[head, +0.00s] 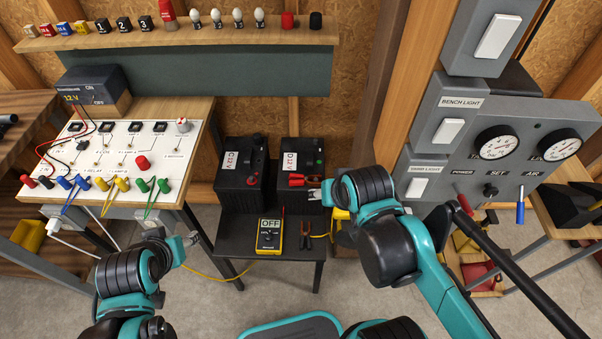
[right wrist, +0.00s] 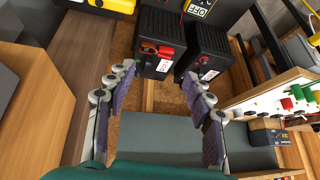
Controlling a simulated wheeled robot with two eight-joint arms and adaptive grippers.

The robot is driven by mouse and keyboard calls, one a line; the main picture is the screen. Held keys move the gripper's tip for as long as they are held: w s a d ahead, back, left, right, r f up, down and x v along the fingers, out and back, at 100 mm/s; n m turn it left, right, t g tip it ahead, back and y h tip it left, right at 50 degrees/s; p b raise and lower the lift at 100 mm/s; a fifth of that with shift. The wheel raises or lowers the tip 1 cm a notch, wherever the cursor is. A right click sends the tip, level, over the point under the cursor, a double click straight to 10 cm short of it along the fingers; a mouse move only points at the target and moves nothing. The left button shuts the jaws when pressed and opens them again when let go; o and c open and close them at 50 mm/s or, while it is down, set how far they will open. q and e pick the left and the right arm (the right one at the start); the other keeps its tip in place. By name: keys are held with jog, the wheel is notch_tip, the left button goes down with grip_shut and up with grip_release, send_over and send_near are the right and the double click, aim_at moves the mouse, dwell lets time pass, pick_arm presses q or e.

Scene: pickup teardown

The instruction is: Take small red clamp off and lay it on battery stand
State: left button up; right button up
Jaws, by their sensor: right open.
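The small red clamp (head: 297,181) sits on top of the right-hand black battery (head: 301,158). In the right wrist view the red clamp (right wrist: 160,51) shows on the nearer battery, just beyond the fingertips. My right gripper (head: 327,194) is beside the battery's right side, close to the clamp; in the right wrist view its fingers (right wrist: 157,76) are spread and empty. The battery stand (head: 236,240) is a low dark table carrying both batteries. My left gripper (head: 190,251) hangs left of the stand, away from the clamp; its finger opening is unclear.
A yellow multimeter (head: 269,235) reading OFF and dark pliers-like leads (head: 305,235) lie at the stand's front. The left battery (head: 243,172) stands alongside. A white test panel (head: 108,160) is left; a grey switch panel (head: 470,150) is right. Bare stand top shows at front left.

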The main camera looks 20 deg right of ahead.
jog(key=m+g+p, duration=0.4)
jog(key=m+g, duration=0.2)
jog(key=m, duration=1.1)
send_over(305, 178)
notch_tip(305, 178, down, 12)
jog(key=f+m, duration=0.1)
jog(key=f, duration=0.1)
jog(key=w+f+m, duration=0.1)
jog(key=f, duration=0.1)
jog(key=shift+d+p, duration=0.2)
jog(key=shift+p, duration=0.1)
notch_tip(305, 178, down, 3)
jog(key=shift+s+b, duration=0.15)
jog(key=shift+b, duration=0.35)
jog(key=f, duration=0.1)
jog(key=f+b, duration=0.1)
jog(key=f, duration=0.1)
jog(key=f+b, duration=0.1)
jog(key=f, duration=0.1)
jog(key=shift+s+a+f, duration=0.15)
jog(key=shift+s, duration=0.15)
jog(key=shift+c, duration=0.6)
grip_shut()
